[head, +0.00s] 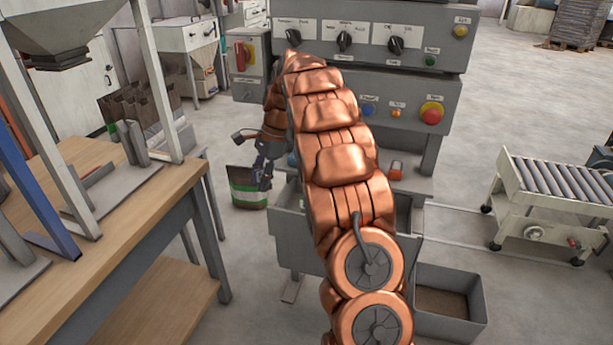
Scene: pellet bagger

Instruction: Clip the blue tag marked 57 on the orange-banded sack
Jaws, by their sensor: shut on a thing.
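My gripper (264,180) hangs at the left of the machine, fingers pointing down, just in front of and over the right side of a sack. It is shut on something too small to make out. I see no orange-banded sack; my arm hides much of the machine's middle. I cannot make out a blue tag or the number 57.
A wooden workbench (150,205) with metal fixtures stands at the left. The grey machine (390,95) has knobs and buttons. A grey bin (450,270) holds brown pellets at its foot. A roller conveyor (560,180) is at the right, with open floor between.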

